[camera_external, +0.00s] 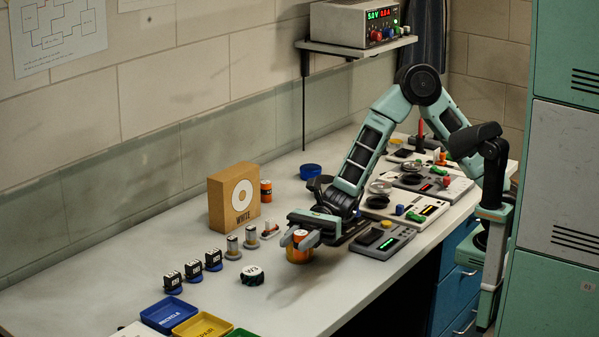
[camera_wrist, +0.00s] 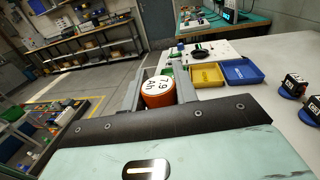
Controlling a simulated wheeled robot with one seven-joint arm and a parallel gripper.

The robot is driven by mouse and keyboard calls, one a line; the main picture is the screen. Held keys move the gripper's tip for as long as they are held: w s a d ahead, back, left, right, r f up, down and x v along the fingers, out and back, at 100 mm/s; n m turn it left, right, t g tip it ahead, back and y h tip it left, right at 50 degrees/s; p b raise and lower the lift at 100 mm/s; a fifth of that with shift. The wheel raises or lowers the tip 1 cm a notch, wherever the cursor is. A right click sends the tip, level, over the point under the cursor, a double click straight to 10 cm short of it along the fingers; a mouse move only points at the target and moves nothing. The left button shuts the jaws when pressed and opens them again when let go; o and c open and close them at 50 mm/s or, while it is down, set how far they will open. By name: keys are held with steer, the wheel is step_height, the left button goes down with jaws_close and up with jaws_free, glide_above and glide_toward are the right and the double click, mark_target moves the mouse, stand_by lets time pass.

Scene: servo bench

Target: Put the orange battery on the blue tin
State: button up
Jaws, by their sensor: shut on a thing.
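My gripper (camera_external: 299,240) is low over the front part of the bench, shut on an orange battery (camera_external: 298,255). In the wrist view the battery (camera_wrist: 158,98) sits between my two fingers, and its white top reads "7.9 Ah". I cannot tell for sure whether its bottom touches the bench. The blue tin (camera_external: 310,171) is a low round thing at the back of the bench, behind my gripper and arm; the wrist view does not show it. A second orange cylinder (camera_external: 266,191) stands beside the cardboard box, apart from my gripper.
The cardboard box (camera_external: 233,198) marked "WHITE" stands left of my gripper. Blue (camera_external: 168,312) and yellow (camera_external: 203,325) trays lie at front left. Small black blocks (camera_external: 193,269) and grey cylinders (camera_external: 233,247) stand nearby. Instruments (camera_external: 383,242) fill the right side.

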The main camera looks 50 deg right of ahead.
step_height(320, 180, up, 8)
steer(key=w+d+r+m+t, duration=0.15)
steer(key=w+d+t, duration=0.25)
steer(key=w+d, duration=1)
steer(key=w+d+m+t, duration=0.3)
steer(key=w+d, duration=0.7)
steer(key=w, duration=0.8)
steer(key=m+t+h, duration=0.3)
steer(key=m+t, duration=0.2)
steer(key=t, duration=0.1)
glide_above(306, 168)
steer(key=shift+n, duration=0.25)
step_height(306, 168, down, 13)
steer(key=shift+w+d+r, duration=0.1)
steer(key=shift+w+r, duration=0.05)
steer(key=shift+r, duration=0.05)
steer(key=shift+f, duration=2.3)
steer(key=shift+f, duration=0.1)
